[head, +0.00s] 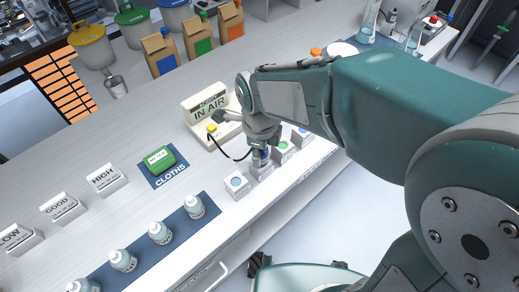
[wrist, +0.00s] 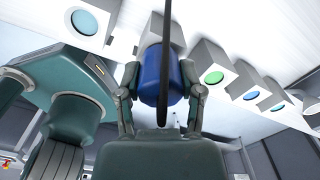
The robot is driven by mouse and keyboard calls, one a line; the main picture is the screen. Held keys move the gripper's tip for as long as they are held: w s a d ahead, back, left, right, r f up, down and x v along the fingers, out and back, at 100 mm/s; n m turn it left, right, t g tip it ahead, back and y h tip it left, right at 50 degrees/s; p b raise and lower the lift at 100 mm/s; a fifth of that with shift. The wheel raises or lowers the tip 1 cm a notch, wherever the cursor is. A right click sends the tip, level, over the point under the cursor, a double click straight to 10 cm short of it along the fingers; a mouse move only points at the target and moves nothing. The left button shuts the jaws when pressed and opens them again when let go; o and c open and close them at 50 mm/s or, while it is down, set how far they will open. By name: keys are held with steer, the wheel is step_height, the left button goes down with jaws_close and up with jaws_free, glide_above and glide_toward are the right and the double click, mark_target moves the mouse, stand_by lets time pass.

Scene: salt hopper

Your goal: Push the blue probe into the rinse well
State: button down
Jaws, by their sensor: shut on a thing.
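My gripper (wrist: 161,88) is shut on the blue probe (wrist: 154,77), one finger on each side of it. In the head view my gripper (head: 262,142) is low over the row of small pale blocks, with the blue probe (head: 261,156) below it at a grey block (head: 261,171). The display reads "IN AIR". The probe's tip is hidden, so I cannot tell whether it is inside that block's opening. Neighbouring blocks have a light-blue top (head: 236,182), a green top (head: 283,146) and a blue top (head: 302,131). I cannot read which is the rinse well.
The meter (head: 209,108) stands behind the blocks; a black cable (head: 232,158) loops from it. Several white bottles (head: 160,232) stand on a dark mat to the left. A green cloth pack (head: 159,159) lies farther back. The counter's front edge is close to the blocks.

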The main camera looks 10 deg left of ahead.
steer(key=shift+f, duration=0.35)
steer(key=shift+c, duration=0.8)
jaws_free()
steer(key=shift+o, duration=0.8)
steer(key=shift+r, duration=3.05)
